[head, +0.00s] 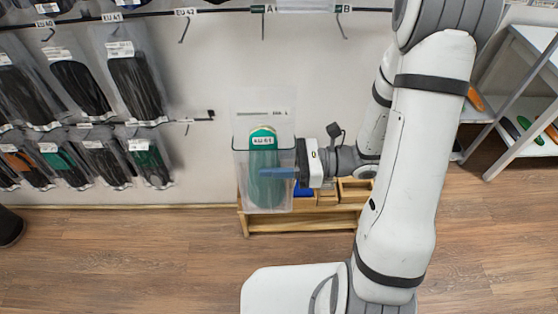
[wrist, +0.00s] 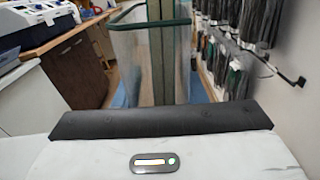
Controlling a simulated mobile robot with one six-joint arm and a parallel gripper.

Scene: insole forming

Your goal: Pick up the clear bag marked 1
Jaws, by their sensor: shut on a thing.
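A clear bag (head: 285,200) with a green insole (head: 264,190) inside hangs upright at my gripper (head: 272,173), in the middle of the head view. The far finger is mostly hidden behind the bag.
Behind the bag is a low wooden stand (head: 300,227) with small bins. Bagged insoles (head: 135,85) hang on wall hooks at left. Empty hooks marked A (head: 268,30) and B (head: 345,32) are above. A white shelf (head: 525,100) stands at right.

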